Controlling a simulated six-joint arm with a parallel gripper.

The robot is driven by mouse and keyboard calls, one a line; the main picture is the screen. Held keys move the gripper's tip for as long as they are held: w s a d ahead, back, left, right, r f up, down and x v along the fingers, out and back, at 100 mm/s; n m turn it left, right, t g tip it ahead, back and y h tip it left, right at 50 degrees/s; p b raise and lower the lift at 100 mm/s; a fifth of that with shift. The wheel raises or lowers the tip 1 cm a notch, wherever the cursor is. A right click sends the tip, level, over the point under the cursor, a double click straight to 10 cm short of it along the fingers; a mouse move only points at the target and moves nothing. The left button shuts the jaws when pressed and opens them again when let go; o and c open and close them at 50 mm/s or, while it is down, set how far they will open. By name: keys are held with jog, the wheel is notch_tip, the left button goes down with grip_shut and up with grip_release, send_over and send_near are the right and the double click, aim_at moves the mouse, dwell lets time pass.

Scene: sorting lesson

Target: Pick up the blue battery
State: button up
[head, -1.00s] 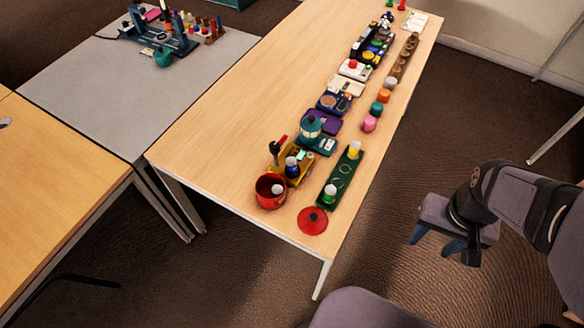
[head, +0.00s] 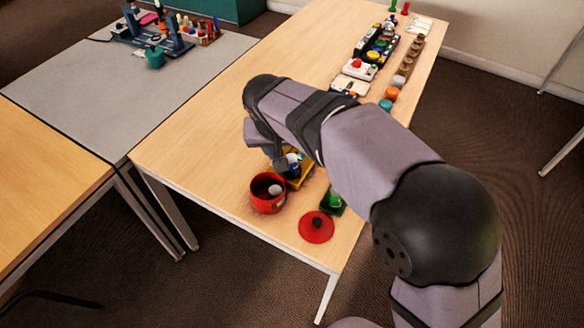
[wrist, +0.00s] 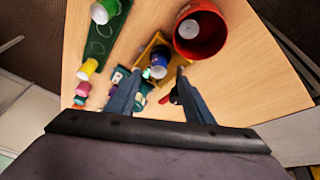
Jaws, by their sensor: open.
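The blue battery (head: 292,163), a short blue cylinder with a pale top, stands in a yellow tray (head: 303,180). In the wrist view the blue battery (wrist: 158,70) shows between and just beyond the fingertips, in the yellow tray (wrist: 150,43). My gripper (wrist: 160,80) is open and empty above the tray, its fingers on either side of the battery in the picture. I cannot tell its exact height. In the head view my arm hides most of the gripper and part of the tray.
A red pot (wrist: 222,37) with a white item inside stands close beside the yellow tray. A green tray (wrist: 110,32) holds a green and a yellow cylinder. A red lid (head: 316,228) lies near the table's edge. Several devices line the table farther back.

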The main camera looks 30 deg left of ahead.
aim_at(291, 159)
jog(key=shift+d+p+x, duration=0.2)
jog(key=shift+p+x, duration=0.2)
jog(key=shift+x, duration=3.25)
jog(key=shift+w, duration=0.1)
grip_shut()
jog(key=shift+r, duration=0.1)
